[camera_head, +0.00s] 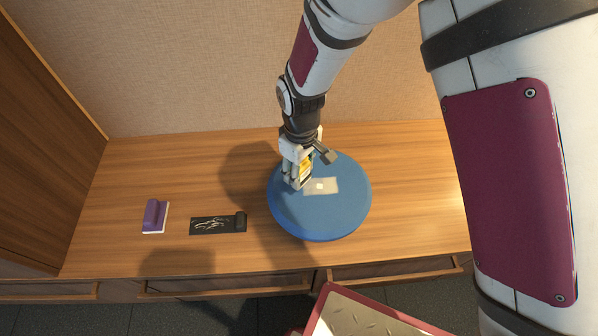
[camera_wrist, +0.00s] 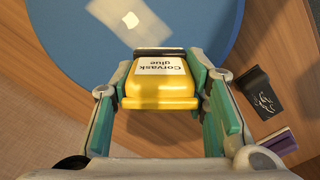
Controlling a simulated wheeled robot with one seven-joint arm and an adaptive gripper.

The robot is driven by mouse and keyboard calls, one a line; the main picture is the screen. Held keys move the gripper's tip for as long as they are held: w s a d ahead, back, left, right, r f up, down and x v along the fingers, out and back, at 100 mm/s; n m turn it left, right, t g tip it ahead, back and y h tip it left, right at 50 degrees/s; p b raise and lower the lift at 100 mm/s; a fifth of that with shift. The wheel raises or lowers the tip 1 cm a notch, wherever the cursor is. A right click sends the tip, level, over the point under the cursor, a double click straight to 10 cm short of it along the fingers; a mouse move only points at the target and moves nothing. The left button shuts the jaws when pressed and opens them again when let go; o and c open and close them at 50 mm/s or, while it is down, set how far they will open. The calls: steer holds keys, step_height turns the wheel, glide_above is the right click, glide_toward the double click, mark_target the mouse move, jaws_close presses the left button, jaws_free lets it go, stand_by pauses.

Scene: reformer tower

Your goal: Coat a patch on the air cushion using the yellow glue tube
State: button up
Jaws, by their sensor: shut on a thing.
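The blue round air cushion (camera_head: 345,220) lies on the wooden counter, and it also shows in the wrist view (camera_wrist: 215,20). A pale patch area (camera_head: 321,187) with a small brighter white spot is on its top; the wrist view shows this pale area (camera_wrist: 128,22) too. My gripper (camera_head: 298,180) is over the left part of the cushion. It is shut on the yellow glue tube (camera_wrist: 160,92), whose white label reads "Corvask glue". The tube's far end is hidden in the wrist view, so I cannot tell if it touches the cushion.
A purple-handled block with a white base (camera_head: 154,216) stands at the left of the counter (camera_head: 110,190). A black sheet with white marks and a dark roll at its end (camera_head: 217,225) lies between it and the cushion. Drawers line the counter's front.

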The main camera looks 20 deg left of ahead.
mark_target(307, 178)
steer(key=shift+r+p, duration=1.45)
steer(key=shift+r, duration=1.1)
steer(key=shift+d, duration=0.1)
steer(key=shift+w+d+f+n+b, duration=0.1)
steer(key=shift+w+d+f+n, duration=0.2)
steer(key=shift+d+f+n, duration=0.75)
steer(key=shift+w+d+f+n+b, duration=0.15)
steer(key=shift+w+d+f+n, duration=0.2)
steer(key=shift+f+n, duration=1.4)
steer(key=shift+w+d+f+n+b, duration=0.1)
steer(key=shift+w+d+f+n, duration=0.1)
steer(key=shift+d+f+n, duration=1.1)
steer(key=shift+n, duration=0.4)
steer(key=shift+s+a+r, duration=0.1)
steer(key=shift+s+a, duration=0.15)
steer(key=shift+a, duration=0.4)
steer(key=shift+s+a+r, duration=0.15)
steer(key=shift+s+a, duration=0.15)
steer(key=shift+a, duration=0.35)
steer(key=shift+s+a+r, duration=0.1)
steer(key=shift+s+a, duration=0.15)
steer(key=shift+a, duration=0.4)
steer(key=shift+f, duration=0.35)
steer(key=shift+d, duration=0.1)
